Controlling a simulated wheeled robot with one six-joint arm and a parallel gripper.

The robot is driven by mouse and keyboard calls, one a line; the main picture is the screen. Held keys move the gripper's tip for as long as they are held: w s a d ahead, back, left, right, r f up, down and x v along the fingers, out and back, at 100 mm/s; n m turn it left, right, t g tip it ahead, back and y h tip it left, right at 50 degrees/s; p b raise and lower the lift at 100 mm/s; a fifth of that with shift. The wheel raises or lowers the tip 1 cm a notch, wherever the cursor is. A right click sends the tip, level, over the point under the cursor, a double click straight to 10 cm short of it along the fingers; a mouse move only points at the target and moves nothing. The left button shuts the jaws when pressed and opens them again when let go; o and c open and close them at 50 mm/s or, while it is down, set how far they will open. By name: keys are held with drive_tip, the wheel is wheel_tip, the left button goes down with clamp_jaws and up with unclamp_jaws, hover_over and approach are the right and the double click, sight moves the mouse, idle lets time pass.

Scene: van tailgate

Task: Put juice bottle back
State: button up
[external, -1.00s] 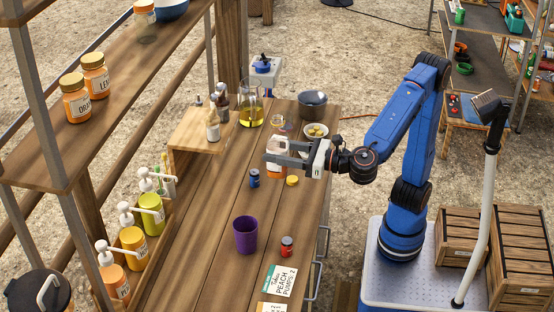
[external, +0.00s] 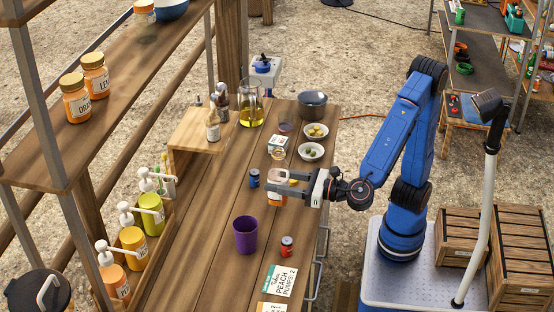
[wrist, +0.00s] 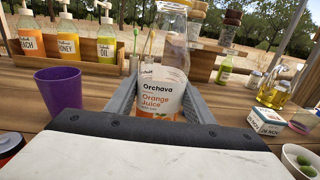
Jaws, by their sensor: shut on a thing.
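The juice bottle (external: 277,200), clear with a white label and an orange base, is between the fingers of my gripper (external: 283,190), which is shut on it. In the wrist view the same bottle (wrist: 160,88) stands upright between both fingers, its label reading Orchava Orange Juice. Its top is cut off by the picture edge. My gripper holds it over the wooden counter, behind the purple cup (external: 246,235). Whether the bottle's base touches the counter I cannot tell.
A carton (external: 277,147), bowls (external: 310,152) and an oil beaker (external: 251,112) are farther back. Pump bottles (external: 133,245) line the left.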

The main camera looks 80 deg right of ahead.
drive_tip(key=shift+f, duration=1.85)
drive_tip(key=shift+f, duration=0.15)
drive_tip(key=o, duration=1.3)
drive_tip(key=shift+c, duration=0.2)
drive_tip(key=shift+s+r, duration=0.15)
drive_tip(key=shift+r, duration=0.05)
drive_tip(key=s, duration=1.1)
drive_tip(key=shift+s+a, duration=0.35)
drive_tip(key=shift+a, duration=0.05)
